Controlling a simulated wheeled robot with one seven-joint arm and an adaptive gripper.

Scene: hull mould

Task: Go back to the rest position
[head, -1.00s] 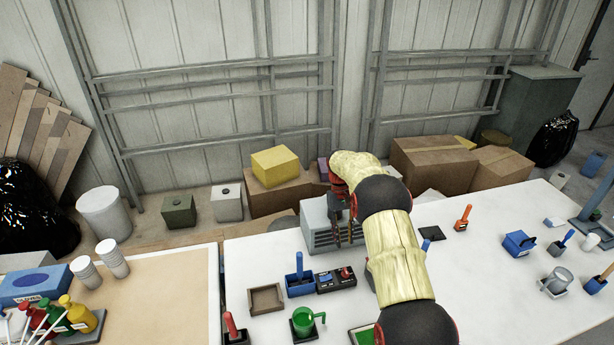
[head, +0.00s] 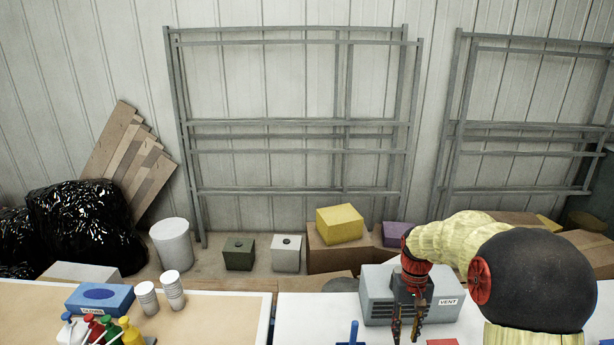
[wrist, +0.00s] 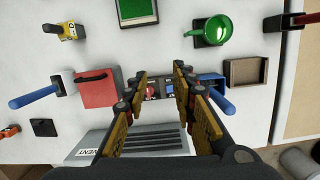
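My gripper (head: 406,331) hangs over the white bench, in front of the grey box marked VENT (head: 375,300), with its fingers pointing down. In the wrist view the two fingers of my gripper (wrist: 161,82) stand apart with nothing held between them. Beyond the fingertips a small black box with a red knob (wrist: 152,91) shows on the bench below, partly hidden by the fingers. The slotted VENT box also shows in the wrist view (wrist: 90,146), close below the fingers.
The wrist view shows a red case (wrist: 97,90), a green mug (wrist: 213,31), a wooden tray (wrist: 246,84) and blue-handled tools on the bench. In the head view a glove box (head: 100,298), paper cups (head: 172,290) and coloured bottles stand left. Cardboard boxes and metal racks are behind.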

